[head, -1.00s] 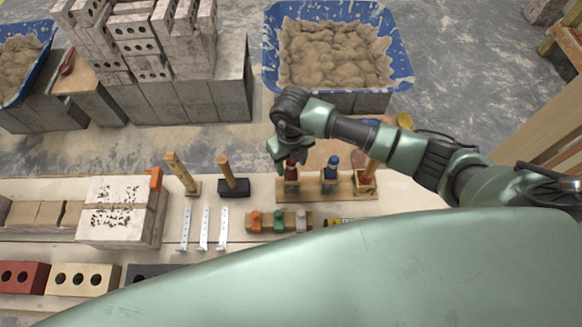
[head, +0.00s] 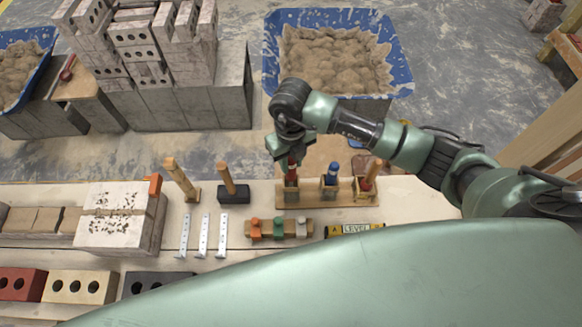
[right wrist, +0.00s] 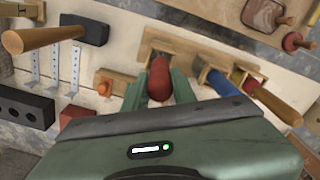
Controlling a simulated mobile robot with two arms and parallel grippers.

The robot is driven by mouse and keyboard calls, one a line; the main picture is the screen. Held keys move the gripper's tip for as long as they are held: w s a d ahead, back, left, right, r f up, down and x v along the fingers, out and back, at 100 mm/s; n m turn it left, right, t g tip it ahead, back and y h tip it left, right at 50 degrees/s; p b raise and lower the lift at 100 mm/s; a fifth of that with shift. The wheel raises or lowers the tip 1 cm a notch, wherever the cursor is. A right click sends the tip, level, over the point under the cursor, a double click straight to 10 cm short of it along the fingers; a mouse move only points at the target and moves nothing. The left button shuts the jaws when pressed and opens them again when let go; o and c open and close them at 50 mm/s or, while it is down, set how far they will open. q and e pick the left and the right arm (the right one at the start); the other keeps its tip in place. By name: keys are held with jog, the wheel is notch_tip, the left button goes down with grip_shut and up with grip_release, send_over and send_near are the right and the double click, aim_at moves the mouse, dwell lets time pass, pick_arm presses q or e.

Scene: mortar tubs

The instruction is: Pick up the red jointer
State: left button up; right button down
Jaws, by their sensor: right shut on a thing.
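The red jointer (right wrist: 160,79) has a rounded red handle, which stands between the two green fingers of my right gripper (right wrist: 158,88) in the right wrist view. The gripper is shut on it. In the head view my right gripper (head: 290,153) is above the left holder of the wooden rack (head: 326,202), with the red handle below the fingers. The jointer's lower end is hidden, so I cannot tell if it is clear of its holder. My left gripper is not in view.
The rack also holds a blue-handled tool (head: 331,172) and a wooden-handled tool (head: 369,178) close by on the right. A blue mortar tub (head: 400,75) stands behind.

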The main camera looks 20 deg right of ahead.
notch_tip(320, 180, up, 16)
jog(key=b, duration=0.2)
jog(key=shift+r, duration=0.15)
jog(key=c, duration=1.9)
grip_release()
jog(key=shift+c, duration=0.2)
grip_shut()
